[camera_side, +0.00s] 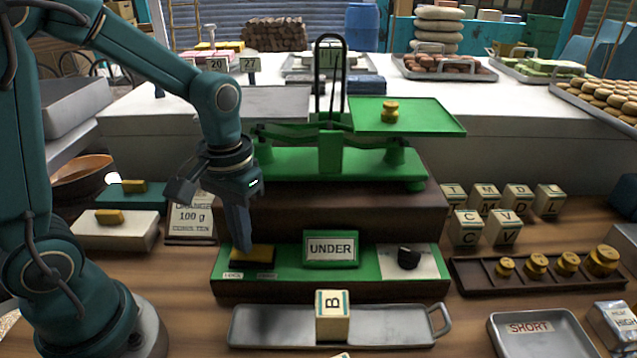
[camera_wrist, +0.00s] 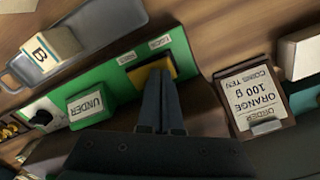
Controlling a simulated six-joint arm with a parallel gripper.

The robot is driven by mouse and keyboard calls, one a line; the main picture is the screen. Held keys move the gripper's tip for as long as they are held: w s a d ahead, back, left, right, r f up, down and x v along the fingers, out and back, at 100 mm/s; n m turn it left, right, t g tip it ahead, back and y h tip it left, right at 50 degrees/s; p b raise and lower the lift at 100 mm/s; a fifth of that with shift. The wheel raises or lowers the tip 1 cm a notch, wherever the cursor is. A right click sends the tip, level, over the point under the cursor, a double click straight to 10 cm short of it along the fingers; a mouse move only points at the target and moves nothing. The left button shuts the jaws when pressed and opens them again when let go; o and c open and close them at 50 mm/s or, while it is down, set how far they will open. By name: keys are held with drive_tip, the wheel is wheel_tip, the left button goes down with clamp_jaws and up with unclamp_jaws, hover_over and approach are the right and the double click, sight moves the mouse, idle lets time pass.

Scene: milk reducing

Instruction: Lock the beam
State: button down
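A green balance (camera_side: 330,160) stands on a dark plinth; its beam tilts, with the right green pan (camera_side: 440,118) high and a brass weight (camera_side: 390,112) on it. On the green front panel (camera_side: 290,262) lies a yellow block (camera_side: 262,254), with two small labels beside it that I cannot read surely. My gripper (camera_side: 243,248) points down at the block's left part. In the wrist view its two fingers (camera_wrist: 160,76) are together, their tips at the yellow block (camera_wrist: 170,67). They hide part of the block; I cannot tell whether they touch it.
An UNDER sign (camera_side: 330,248) and a black knob (camera_side: 409,257) on a white plate are on the same panel. A metal tray (camera_side: 390,328) with a B cube (camera_side: 332,314) lies in front. An ORANGE 100 g card (camera_side: 190,218) stands left; a weight rack (camera_side: 540,284) is right.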

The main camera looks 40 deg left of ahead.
drive_tip(key=shift+f, duration=0.15)
drive_tip(key=shift+r, duration=3.55)
drive_tip(key=s+d+r+m+t, duration=0.1)
drive_tip(key=s+d+m+t, duration=0.1)
drive_tip(key=s+t, duration=0.3)
drive_tip(key=shift+s+d+r+m+t, duration=0.3)
drive_tip(key=shift+s+r+m, duration=0.15)
drive_tip(key=shift+s, duration=0.25)
